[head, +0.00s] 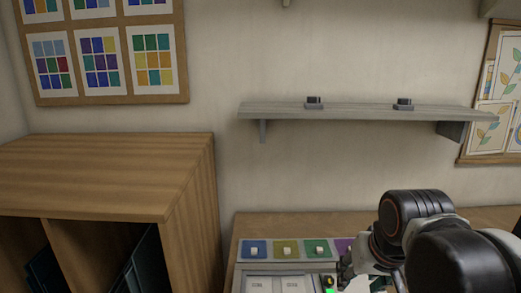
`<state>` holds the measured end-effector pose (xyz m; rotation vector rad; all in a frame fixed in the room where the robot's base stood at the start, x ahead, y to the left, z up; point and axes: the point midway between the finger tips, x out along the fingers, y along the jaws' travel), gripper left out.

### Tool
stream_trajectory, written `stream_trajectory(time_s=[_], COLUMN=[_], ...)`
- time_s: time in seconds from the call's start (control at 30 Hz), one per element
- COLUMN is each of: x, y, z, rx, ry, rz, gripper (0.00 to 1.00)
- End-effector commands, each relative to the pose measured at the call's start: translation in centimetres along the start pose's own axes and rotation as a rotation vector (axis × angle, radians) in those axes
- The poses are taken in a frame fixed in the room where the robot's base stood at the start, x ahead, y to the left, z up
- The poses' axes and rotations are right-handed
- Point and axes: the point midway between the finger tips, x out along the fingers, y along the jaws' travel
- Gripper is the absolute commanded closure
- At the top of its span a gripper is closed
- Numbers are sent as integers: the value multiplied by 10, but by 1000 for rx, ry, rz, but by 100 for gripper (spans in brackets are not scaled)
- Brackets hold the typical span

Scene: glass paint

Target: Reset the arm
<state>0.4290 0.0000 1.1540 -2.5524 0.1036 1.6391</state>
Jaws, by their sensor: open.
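My arm (415,215) reaches in from the lower right of the head view, bent, with black and grey links. My gripper (346,274) is low in the view, over the right part of the workbench (240,236). It is open, seen small and partly cut off by the bottom edge. I see nothing held in it, though its fingertips are not clear.
Blue (254,250), yellow (286,250), green (317,249) and purple (343,246) squares with white knobs line the bench. A wooden cabinet (110,175) stands left. A wall shelf (360,112) holds two small dark items (314,102) (404,103). Space above the bench's left part is free.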

Motion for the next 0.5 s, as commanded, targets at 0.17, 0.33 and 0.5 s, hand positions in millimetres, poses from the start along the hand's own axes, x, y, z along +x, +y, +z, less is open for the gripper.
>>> stream_trajectory(time_s=[0.17,0.33,0.5], x=[-6,-6,-5], y=[4,7,8], z=[31,52,64], rx=[-53,-95,-120], ry=[80,146,183], rz=[-8,-11,-12], gripper=[54,54,54])
